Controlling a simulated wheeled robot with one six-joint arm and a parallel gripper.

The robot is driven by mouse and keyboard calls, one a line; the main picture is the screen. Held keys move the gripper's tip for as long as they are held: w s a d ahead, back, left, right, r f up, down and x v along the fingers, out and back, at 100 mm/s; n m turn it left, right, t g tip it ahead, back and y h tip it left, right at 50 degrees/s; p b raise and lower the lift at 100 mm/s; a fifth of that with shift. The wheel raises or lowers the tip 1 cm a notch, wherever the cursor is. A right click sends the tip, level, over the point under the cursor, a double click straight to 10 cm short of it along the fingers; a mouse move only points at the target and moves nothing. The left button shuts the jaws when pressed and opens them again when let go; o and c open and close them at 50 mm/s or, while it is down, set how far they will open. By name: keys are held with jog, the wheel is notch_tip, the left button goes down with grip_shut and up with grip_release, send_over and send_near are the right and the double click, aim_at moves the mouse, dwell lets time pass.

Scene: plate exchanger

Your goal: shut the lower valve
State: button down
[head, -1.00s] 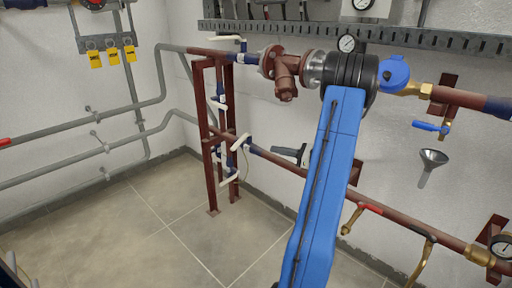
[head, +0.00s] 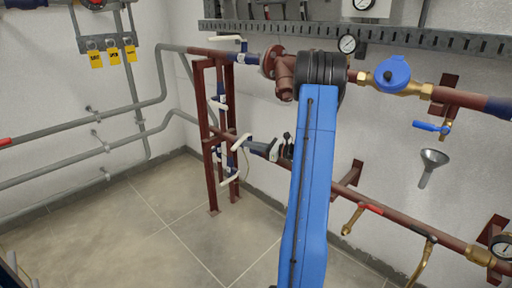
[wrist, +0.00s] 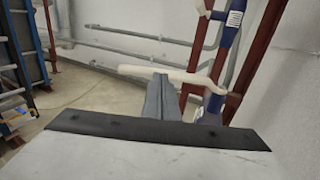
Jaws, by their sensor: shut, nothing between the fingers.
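The lower valve's pale lever handle (head: 241,142) is on the lower red-brown pipe, beside the red-brown upright frame. In the wrist view a pale lever (wrist: 140,71) lies nearly level across the middle, its right end bending at the valve body. My gripper (head: 252,147) points left along the lower pipe, close to the handle. In the wrist view my gripper's grey fingers (wrist: 160,82) are shut and empty, with their tips overlapping the lever's middle. I cannot tell whether they touch it. The fingers hide a little of the lever.
Other pale levers (head: 218,104) sit on the frame (head: 208,140) above and below. A lower lever (head: 230,181) is near it. My arm hides part of the lower pipe (head: 380,211). Grey pipes (head: 90,120) run along the left wall. The floor (head: 130,230) at front left is clear.

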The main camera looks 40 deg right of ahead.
aim_at(238, 141)
jog(key=shift+w+a, duration=0.1)
jog(key=shift+w, duration=0.05)
jog(key=shift+a+x, duration=0.15)
jog(key=shift+x, duration=1.15)
jog(key=shift+a+x, duration=0.15)
jog(key=shift+x, duration=1.15)
jog(key=shift+s, duration=0.25)
jog(key=v, duration=1.7)
jog(key=shift+s, duration=0.25)
